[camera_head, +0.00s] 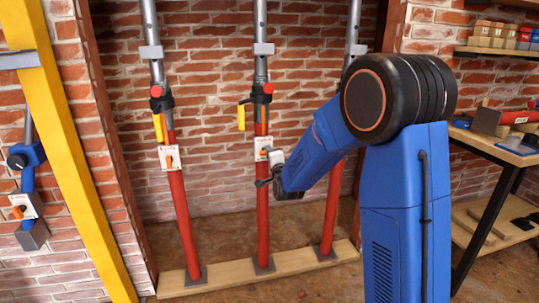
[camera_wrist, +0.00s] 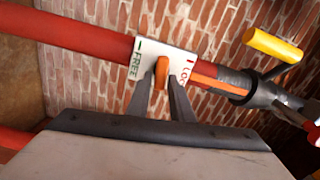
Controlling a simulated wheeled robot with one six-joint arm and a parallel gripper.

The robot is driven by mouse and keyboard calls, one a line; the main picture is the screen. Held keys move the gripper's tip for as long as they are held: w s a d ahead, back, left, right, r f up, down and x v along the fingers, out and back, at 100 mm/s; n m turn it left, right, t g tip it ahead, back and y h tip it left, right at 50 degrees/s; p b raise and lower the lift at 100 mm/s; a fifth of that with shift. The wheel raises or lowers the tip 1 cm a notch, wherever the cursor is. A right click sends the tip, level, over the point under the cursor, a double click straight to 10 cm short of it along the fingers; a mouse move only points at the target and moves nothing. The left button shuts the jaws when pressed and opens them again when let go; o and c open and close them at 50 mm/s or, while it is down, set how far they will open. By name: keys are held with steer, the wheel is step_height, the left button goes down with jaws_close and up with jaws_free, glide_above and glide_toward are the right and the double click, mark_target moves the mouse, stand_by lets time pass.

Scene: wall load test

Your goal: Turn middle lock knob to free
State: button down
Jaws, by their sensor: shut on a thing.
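The middle prop (camera_head: 263,205) is a red tube with a grey upper tube, standing upright. Its white lock plate (camera_head: 261,144) is partly hidden by my gripper (camera_head: 268,166). In the wrist view the plate (camera_wrist: 143,62) reads FREE on the left and LOCK, partly covered, on the right. The orange lock knob (camera_wrist: 161,70) sits between these marks, its long side roughly across the tube. My gripper's two dark fingers (camera_wrist: 161,92) are shut on the knob, one on each side. Exactly which mark the knob points to, I cannot tell.
Similar red props stand left (camera_head: 180,215) and right (camera_head: 331,215), on a wooden sill board (camera_head: 225,278). A yellow handle (camera_head: 241,117) hangs from the middle prop's collar above the plate. A yellow post (camera_head: 72,150) stands left; a workbench (camera_head: 495,146) is at right.

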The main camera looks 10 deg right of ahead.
steer(key=shift+f+m, duration=0.2)
steer(key=shift+m, duration=0.6)
steer(key=c, duration=1.7)
jaws_free()
steer(key=s, duration=1.7)
steer(key=shift+s, duration=0.25)
